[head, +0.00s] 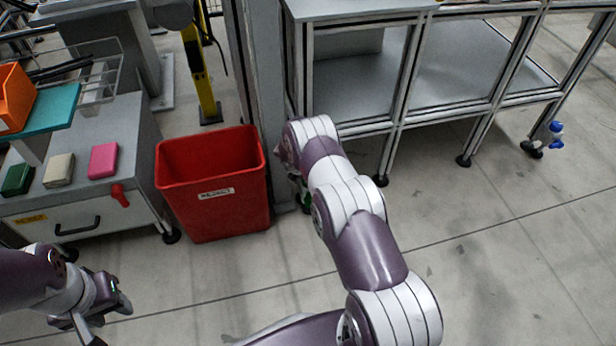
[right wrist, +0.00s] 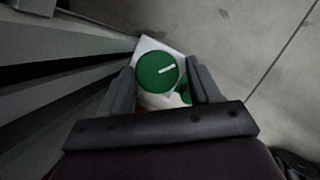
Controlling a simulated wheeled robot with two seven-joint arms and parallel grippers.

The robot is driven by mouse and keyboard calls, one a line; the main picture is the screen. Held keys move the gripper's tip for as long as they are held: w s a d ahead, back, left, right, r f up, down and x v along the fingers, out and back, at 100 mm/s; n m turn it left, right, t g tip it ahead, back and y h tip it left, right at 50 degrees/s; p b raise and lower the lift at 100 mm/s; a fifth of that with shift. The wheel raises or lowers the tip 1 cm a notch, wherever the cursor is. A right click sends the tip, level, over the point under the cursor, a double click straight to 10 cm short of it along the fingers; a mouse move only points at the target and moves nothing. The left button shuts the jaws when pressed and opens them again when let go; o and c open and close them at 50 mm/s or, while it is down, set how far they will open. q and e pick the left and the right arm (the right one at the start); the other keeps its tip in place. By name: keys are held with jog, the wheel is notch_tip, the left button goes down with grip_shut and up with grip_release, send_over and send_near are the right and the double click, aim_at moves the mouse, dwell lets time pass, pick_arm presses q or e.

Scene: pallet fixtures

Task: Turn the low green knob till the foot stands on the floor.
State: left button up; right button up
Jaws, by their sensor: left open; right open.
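The low green knob (right wrist: 157,72) is round with a white line on its face and shows in the right wrist view in front of a white plate (right wrist: 145,45). My right gripper (right wrist: 161,76) is open, with one finger on each side of the knob; I cannot tell whether they touch it. In the head view my right arm hides that gripper, and only a bit of green (head: 304,204) shows beside it at the base of the grey post. The foot belonging to the knob cannot be made out. My left gripper (head: 88,328) is open and empty at the lower left.
A red bin (head: 212,190) stands left of the grey post (head: 268,80). A metal frame bench (head: 365,85) on black feet stands to the right, with a blue knob (head: 555,127) at its far leg. A grey cabinet (head: 85,205) is at left. The floor at right is clear.

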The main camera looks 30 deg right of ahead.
jog(key=shift+w+r, duration=0.1)
jog(key=shift+w, duration=0.15)
